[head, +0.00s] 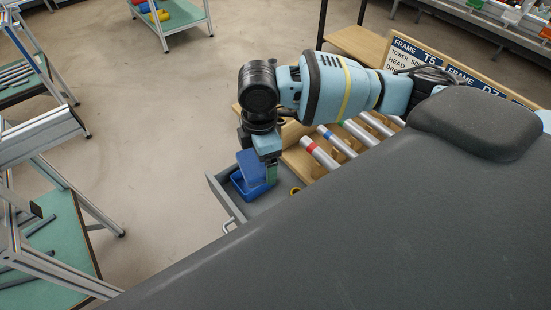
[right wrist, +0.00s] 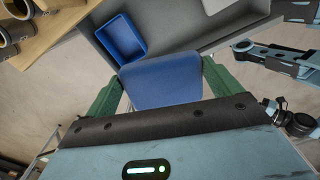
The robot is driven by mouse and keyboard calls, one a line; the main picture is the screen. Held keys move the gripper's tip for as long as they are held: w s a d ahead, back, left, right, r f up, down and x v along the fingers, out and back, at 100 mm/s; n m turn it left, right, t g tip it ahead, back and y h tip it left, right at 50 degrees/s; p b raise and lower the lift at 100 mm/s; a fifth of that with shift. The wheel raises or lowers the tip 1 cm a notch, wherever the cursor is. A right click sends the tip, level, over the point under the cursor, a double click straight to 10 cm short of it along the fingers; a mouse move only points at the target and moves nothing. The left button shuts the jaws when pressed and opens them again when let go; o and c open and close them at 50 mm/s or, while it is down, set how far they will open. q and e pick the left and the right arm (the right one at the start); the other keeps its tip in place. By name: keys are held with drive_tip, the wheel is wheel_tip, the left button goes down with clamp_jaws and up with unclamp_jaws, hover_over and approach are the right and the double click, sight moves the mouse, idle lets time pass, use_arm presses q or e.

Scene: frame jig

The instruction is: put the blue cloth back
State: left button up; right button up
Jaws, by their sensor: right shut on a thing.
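My right gripper (head: 270,174) points down over an open grey drawer (head: 216,190). In the right wrist view its green fingers (right wrist: 160,72) are shut on the blue cloth (right wrist: 160,84), a flat folded piece spanning the space between them. The cloth (head: 250,165) also shows in the head view, above a blue tray (head: 240,186) in the drawer. In the right wrist view the tray (right wrist: 124,36) lies just beyond the cloth and looks empty where visible. The cloth appears apart from the tray.
A wooden rack with several metal tubes (head: 320,154) stands right of the drawer. A small yellow ring (head: 295,190) is near the drawer's right side. Metal-framed benches (head: 60,250) stand at the left. The floor (head: 140,150) between is clear.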

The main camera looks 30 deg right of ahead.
use_arm(q)
drive_tip(key=shift+g, duration=0.4)
drive_tip(key=f, duration=0.1)
drive_tip(key=s+f+b, duration=0.2)
drive_tip(key=shift+s+d+f, duration=0.1)
drive_tip(key=shift+s+d, duration=0.1)
drive_tip(key=shift+d, duration=0.1)
use_arm(e)
drive_tip(key=s+f+n, duration=0.3)
drive_tip(key=f+n, duration=1)
drive_tip(key=n, duration=0.8)
drive_tip(key=shift+s+d, duration=0.15)
drive_tip(key=shift+d, duration=0.25)
use_arm(q)
drive_tip(key=shift+s+f+b, duration=0.4)
drive_tip(key=shift+f+b, duration=0.15)
use_arm(e)
drive_tip(key=shift+f, duration=5)
drive_tip(key=shift+f, duration=0.1)
drive_tip(key=o, duration=0.5)
drive_tip(key=shift+f, duration=0.15)
drive_tip(key=shift+o, duration=0.9)
use_arm(q)
drive_tip(key=shift+f, duration=0.1)
